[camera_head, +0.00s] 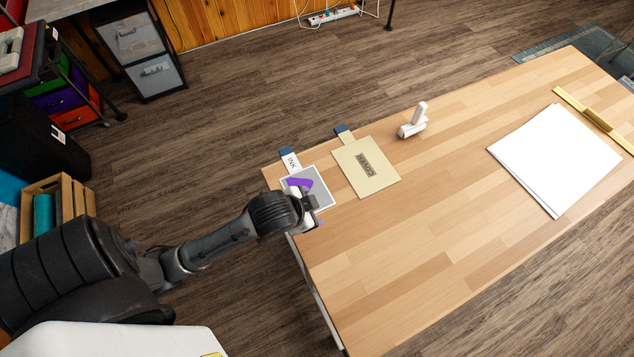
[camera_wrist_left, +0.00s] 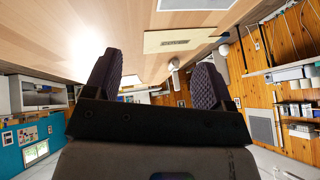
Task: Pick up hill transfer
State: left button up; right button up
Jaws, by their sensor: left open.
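A small purple shape (camera_head: 300,184), perhaps the hill transfer, shows on a pale square sheet (camera_head: 321,187) at the table's near left corner. A tag reading INK (camera_head: 291,161) sticks out behind this sheet. My left gripper (camera_head: 306,212) is over the sheet's near part and hides some of it. In the left wrist view the left gripper (camera_wrist_left: 157,78) has its two dark ridged fingers apart, with nothing seen held between them. I cannot tell whether the fingers touch the sheet. My right gripper is in neither view.
A tan board marked COVER (camera_head: 352,182) lies right of the sheet; it also shows in the left wrist view (camera_wrist_left: 215,35). A white roller (camera_head: 411,129) stands behind it. A white paper stack (camera_head: 555,160) and yellow ruler (camera_head: 572,103) lie right. The table's (camera_head: 430,245) middle and front are clear.

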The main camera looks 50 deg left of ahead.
pick_arm(q)
jog(key=w+a+r+m+t+y+b, duration=0.1)
jog(key=w+a+b, duration=0.3)
jog(key=w, duration=0.6)
jog(key=n+g+h+b, duration=0.2)
jog(key=n+g+b, duration=0.5)
jog(key=n, duration=1.3)
send_over(284, 149)
jog(key=p, duration=0.1)
jog(key=shift+g, duration=0.4)
jog(key=f, duration=0.8)
jog(key=shift+w+a+f, duration=0.15)
jog(key=shift+w+f, duration=0.15)
jog(key=f, duration=0.2)
jog(key=f+p, duration=0.1)
jog(key=f, duration=0.1)
jog(key=shift+s+d, duration=0.2)
jog(key=shift+s, duration=0.05)
jog(key=shift+f, duration=0.7)
